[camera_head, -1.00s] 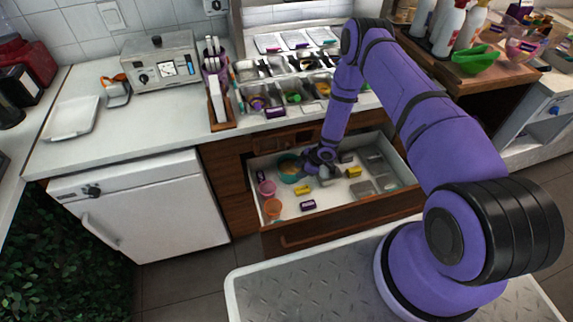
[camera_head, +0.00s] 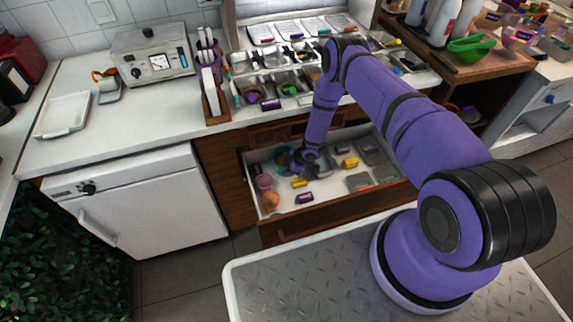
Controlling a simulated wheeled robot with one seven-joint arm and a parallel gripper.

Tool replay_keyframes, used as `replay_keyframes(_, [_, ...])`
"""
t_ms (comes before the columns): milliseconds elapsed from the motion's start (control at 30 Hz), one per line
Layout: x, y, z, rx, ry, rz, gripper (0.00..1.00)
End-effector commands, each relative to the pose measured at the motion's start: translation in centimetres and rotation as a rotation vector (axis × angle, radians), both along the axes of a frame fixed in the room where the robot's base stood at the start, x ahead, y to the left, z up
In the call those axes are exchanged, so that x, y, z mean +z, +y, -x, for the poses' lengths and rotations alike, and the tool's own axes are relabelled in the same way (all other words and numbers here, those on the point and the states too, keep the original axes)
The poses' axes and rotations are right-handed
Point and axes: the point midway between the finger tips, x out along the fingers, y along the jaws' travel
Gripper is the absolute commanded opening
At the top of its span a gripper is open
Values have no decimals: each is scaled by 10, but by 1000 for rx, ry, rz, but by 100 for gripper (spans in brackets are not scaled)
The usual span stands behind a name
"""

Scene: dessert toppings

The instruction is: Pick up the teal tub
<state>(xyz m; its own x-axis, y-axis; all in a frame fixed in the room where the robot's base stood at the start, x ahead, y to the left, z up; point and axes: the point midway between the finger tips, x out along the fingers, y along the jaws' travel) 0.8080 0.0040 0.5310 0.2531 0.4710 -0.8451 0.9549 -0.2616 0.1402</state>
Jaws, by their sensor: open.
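The teal tub (camera_head: 280,158) sits at the back left inside the open drawer (camera_head: 330,217). My gripper (camera_head: 305,164) is low in the drawer, right beside the tub on its right side, and covers part of it. The jaws are open; the fingertips are small and partly hidden by my wrist, so I cannot tell whether they touch the tub.
In the drawer are a pink tub (camera_head: 263,181), an orange tub (camera_head: 271,200), yellow blocks (camera_head: 299,183), a purple block (camera_head: 305,198) and metal trays (camera_head: 359,182). The drawer walls surround my gripper. The counter (camera_head: 150,108) stands behind, with topping pans above.

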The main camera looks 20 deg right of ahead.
Motion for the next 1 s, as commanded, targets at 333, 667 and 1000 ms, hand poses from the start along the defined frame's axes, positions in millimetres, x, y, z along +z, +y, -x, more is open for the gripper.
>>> replay_keyframes(333, [0,0,0,0,0,0,0])
replay_keyframes(667, [1,0,0,-1,-1,0,0])
replay_keyframes(1000, [13,0,-1,0,-1,-1,0])
